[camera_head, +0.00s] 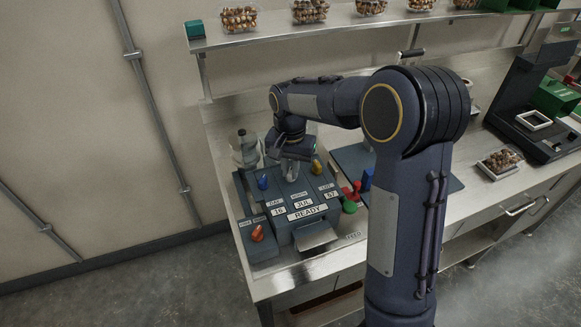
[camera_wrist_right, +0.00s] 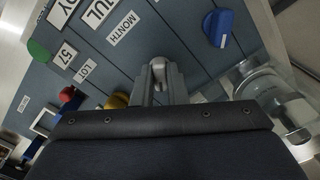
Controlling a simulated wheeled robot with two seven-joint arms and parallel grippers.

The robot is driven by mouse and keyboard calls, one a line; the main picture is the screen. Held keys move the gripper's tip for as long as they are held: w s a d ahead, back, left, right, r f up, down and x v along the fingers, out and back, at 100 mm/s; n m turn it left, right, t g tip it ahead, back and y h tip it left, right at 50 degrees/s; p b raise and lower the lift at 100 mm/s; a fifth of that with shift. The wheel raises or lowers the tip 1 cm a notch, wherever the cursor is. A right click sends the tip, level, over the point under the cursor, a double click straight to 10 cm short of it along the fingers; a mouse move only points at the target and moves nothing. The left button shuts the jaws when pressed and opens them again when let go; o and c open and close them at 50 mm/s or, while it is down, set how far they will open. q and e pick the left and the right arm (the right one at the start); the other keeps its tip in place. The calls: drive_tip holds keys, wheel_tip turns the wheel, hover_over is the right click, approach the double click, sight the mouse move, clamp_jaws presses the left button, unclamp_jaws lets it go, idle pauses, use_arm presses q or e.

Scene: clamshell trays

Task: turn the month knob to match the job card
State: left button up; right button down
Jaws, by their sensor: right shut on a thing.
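The dark labelling machine (camera_head: 283,232) stands on the steel bench, with windows reading DAY 16, MONTH JUL (camera_head: 303,203), LOT 57 and READY. My right gripper (camera_head: 290,165) reaches down over its top at the month position. In the wrist view my right gripper (camera_wrist_right: 159,84) is shut on the pale grey month knob (camera_wrist_right: 158,67), behind the MONTH label; the fingers cover part of it. The blue day knob (camera_head: 262,181) and yellow lot knob (camera_head: 317,167) stand on either side. I cannot make out a job card. My left gripper is not in view.
A side panel carries an orange knob (camera_head: 257,233). A clear bottle (camera_head: 245,148) stands behind the machine's left. Red, green and blue items (camera_head: 366,179) sit at its right. A filled clamshell tray (camera_head: 500,162) and dark scale-like device (camera_head: 532,110) are farther right.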

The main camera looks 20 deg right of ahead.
sight(290, 171)
drive_tip(key=shift+w+m, duration=0.1)
drive_tip(key=shift+m, duration=0.2)
idle(0.4)
drive_tip(key=c, duration=1.4)
unclamp_jaws()
drive_tip(key=shift+c, duration=0.2)
wheel_tip(290, 171, up, 8)
drive_tip(key=shift+f+b, duration=0.1)
drive_tip(key=shift+b, duration=0.2)
